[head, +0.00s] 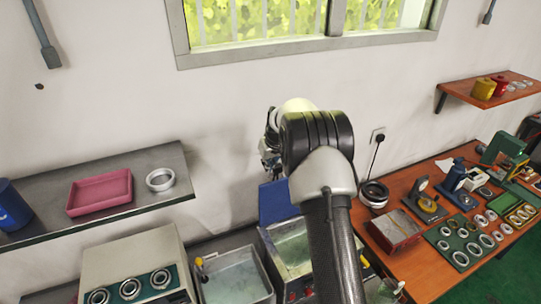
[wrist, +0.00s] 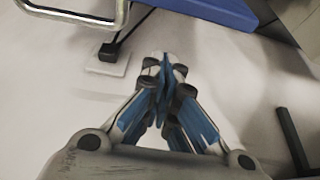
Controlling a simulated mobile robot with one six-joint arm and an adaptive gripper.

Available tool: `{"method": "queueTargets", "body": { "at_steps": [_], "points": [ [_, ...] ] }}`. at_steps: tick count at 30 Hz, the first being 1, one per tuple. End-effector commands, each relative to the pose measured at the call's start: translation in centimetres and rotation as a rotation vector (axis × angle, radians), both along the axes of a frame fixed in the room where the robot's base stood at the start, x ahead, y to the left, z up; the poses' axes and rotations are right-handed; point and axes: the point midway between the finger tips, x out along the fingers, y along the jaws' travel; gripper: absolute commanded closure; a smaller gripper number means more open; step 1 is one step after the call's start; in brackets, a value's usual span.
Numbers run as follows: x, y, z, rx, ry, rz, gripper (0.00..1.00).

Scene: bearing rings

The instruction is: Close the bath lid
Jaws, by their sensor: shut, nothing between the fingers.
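The bath (head: 268,240) is a grey metal tank with greenish liquid inside, low in the middle of the head view. Its blue lid (head: 275,203) stands raised at the back of the tank, so the bath is open. My arm covers the right side of the bath and part of the lid. My gripper (wrist: 165,72) is shut and empty in the wrist view, in front of the pale wall. In the head view it is mostly hidden behind my arm, above the lid. A blue panel (wrist: 215,12), which looks like the lid, crosses the top of the wrist view beyond the fingertips.
A second open tank (head: 238,280) stands left of the bath. A shelf (head: 120,221) at left holds a pink tray (head: 100,193) and a ring (head: 160,180). A workbench (head: 405,255) with rings and tools is at right. A metal bar loop (wrist: 122,15) shows near the fingers.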

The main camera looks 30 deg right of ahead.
Motion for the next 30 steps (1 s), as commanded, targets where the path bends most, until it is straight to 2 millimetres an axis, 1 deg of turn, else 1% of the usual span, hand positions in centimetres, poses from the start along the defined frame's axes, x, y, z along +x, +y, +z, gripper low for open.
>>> {"method": "queueTargets", "body": {
  "at_steps": [6, 12, 24, 30],
  "points": [
    [-2.6, 0.2, 0.0, 0.001, 0.001, -0.001, 1.0],
    [-3.8, 0.2, -0.2, 0.0, 0.0, 0.0, 1.0],
    [-4.0, 0.2, -0.2, 0.0, -0.001, 0.0, 1.0],
    [-3.6, 0.3, -0.4, 0.0, -0.014, -0.001, 1.0]
  ]
}}
